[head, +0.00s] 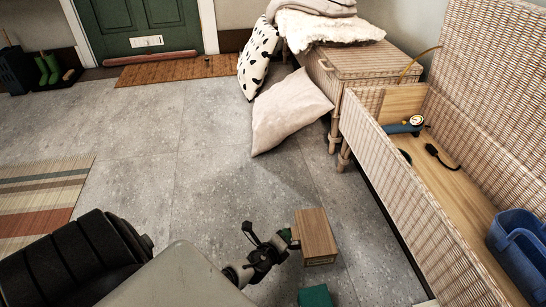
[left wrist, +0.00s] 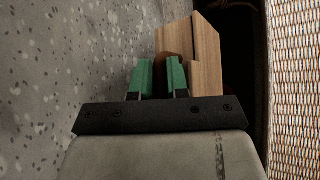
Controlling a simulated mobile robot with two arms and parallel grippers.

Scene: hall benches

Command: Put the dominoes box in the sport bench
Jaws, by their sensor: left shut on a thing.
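The dominoes box is a brown wooden block (head: 318,232), held above the grey floor left of the open bench. It also shows in the left wrist view (left wrist: 207,60). My left gripper (head: 290,239) is shut on the box, its green fingers showing in the left wrist view (left wrist: 160,78). The sport bench appears to be the open wicker bench (head: 405,205) at the right, its lid raised. Inside lie a blue pump with a gauge (head: 405,128), a black cord-like item and a blue caddy (head: 520,250).
A closed wicker bench (head: 365,62) stands behind, with a fleece and blankets on it. A pale cushion (head: 288,108) and a spotted cushion (head: 257,58) lean against it. A teal block-like thing (head: 315,296) is at the bottom edge.

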